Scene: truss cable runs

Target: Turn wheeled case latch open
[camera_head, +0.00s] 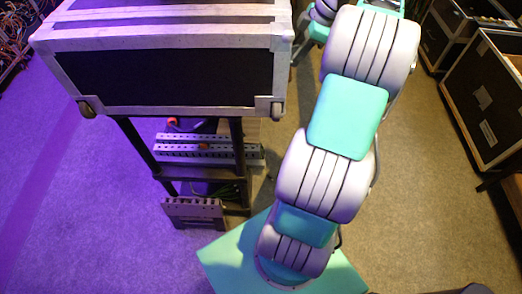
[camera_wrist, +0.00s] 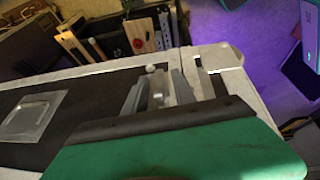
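The wheeled case (camera_head: 160,75) has black panels, pale metal edges and small wheels at its lower corners. It stands in the upper left of the head view; its pale edge and dark panel also show in the wrist view (camera_wrist: 105,68). A recessed metal plate (camera_wrist: 35,115) sits in the panel at left; I cannot tell whether it is the latch. My gripper (camera_wrist: 160,88) is at the case's edge, its grey fingers apart. A small white knob (camera_wrist: 151,68) shows near the fingertips; I cannot tell whether they touch it. In the head view the fingers are hidden.
A black stand (camera_head: 160,173) with metal strips is under the case. More black cases (camera_head: 487,100) stand at the right of the head view. Beyond the case edge in the wrist view is an open box of tools (camera_wrist: 130,38). Grey carpet is clear at lower left.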

